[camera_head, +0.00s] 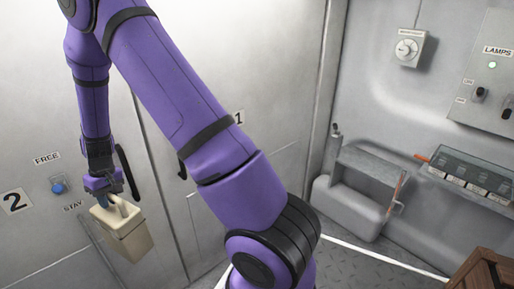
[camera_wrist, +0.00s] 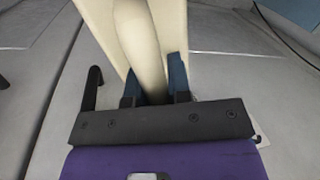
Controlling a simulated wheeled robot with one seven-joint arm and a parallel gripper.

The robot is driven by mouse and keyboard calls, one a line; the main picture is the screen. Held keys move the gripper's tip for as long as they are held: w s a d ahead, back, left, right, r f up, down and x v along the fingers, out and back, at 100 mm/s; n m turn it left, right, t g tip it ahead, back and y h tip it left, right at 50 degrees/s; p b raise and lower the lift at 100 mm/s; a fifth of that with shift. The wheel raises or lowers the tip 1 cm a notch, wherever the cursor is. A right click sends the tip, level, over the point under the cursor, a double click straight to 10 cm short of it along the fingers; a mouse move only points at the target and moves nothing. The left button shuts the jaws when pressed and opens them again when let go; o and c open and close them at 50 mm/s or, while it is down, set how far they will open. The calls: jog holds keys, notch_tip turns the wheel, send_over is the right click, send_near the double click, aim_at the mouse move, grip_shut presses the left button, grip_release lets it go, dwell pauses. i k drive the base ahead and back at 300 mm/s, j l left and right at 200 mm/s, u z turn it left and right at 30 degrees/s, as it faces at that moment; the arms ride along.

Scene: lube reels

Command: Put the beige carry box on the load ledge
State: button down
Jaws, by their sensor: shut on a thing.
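The beige carry box (camera_head: 122,234) hangs below my gripper (camera_head: 103,190) at the left of the head view, in front of the grey wall with doors. My gripper is shut on its handle. In the wrist view the handle (camera_wrist: 139,45) of the box lies between the two blue fingers of my gripper (camera_wrist: 152,75). The box is off the floor and slightly tilted in the head view. I cannot make out for sure which surface is the load ledge.
A blue knob (camera_head: 58,188) marked FREE and STAY is on the wall left of the box. At right are a grey bench-like unit (camera_head: 352,205), a rack of labelled compartments (camera_head: 470,178), a lamps panel (camera_head: 490,80) and a wooden crate (camera_head: 487,272).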

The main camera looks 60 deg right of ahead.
aim_at(384, 169)
jog(key=l+z, duration=0.15)
jog(key=z, duration=0.3)
jog(key=k+l+z, duration=0.1)
jog(key=z, duration=0.35)
jog(key=i+z, duration=0.25)
jog(key=z, duration=0.2)
jog(key=i+z, duration=0.25)
jog(key=z, duration=0.2)
jog(key=i+j+z, duration=0.15)
jog(key=z, duration=0.25)
jog(key=i+j+z, duration=0.25)
jog(key=z, duration=0.2)
jog(key=i+j+z, duration=0.25)
jog(key=z, duration=0.2)
